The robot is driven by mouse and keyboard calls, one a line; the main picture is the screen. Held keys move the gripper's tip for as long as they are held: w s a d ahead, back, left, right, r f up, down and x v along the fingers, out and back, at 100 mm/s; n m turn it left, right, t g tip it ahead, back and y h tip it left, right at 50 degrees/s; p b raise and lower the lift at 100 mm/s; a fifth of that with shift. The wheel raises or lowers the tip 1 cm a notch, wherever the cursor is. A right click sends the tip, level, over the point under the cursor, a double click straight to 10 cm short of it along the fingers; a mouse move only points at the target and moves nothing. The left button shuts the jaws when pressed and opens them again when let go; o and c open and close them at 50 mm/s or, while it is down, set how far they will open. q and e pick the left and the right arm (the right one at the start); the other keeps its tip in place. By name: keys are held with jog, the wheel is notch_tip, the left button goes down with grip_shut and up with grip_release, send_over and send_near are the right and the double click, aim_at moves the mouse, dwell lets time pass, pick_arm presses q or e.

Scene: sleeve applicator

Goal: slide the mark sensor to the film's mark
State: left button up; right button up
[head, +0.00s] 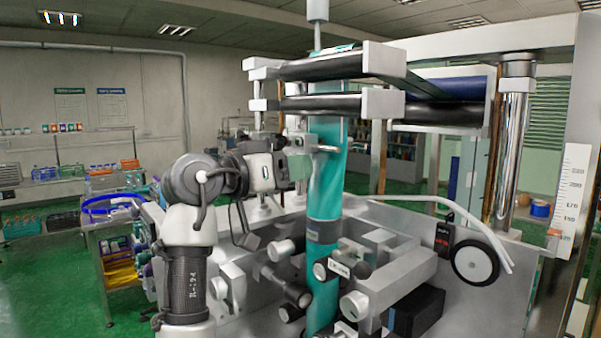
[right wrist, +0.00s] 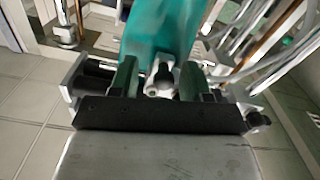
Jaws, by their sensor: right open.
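The teal film (head: 328,185) runs down vertically in the middle of the head view. A dark grey band (head: 322,231) crosses it lower down; I cannot tell for sure that this is the mark. My right gripper (head: 299,166) is beside the film's left edge, above the band, with greenish finger pads. In the right wrist view my right gripper (right wrist: 158,78) is open. A small metal fitting with a knob (right wrist: 162,76) shows between its fingers, in front of the film (right wrist: 160,35); it may be the mark sensor. Contact with the fingers cannot be told. My left gripper is not in view.
Black rollers (head: 320,66) with metal end blocks lie above the gripper. Metal blocks and knobs (head: 355,303) crowd the area below and right. A white scale (head: 570,190) stands at the far right.

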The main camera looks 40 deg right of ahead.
jog(key=a+b, duration=0.2)
jog(key=a, duration=0.6)
jog(key=shift+w+a+b, duration=0.2)
jog(key=shift+w+b, duration=0.1)
jog(key=shift+w, duration=0.15)
jog(key=d+m+b, duration=0.1)
jog(key=d+m, duration=0.2)
jog(key=m, duration=1)
jog(key=d+m+b, duration=0.1)
jog(key=d+m, duration=0.3)
jog(key=m, duration=1)
jog(key=shift+s, duration=0.15)
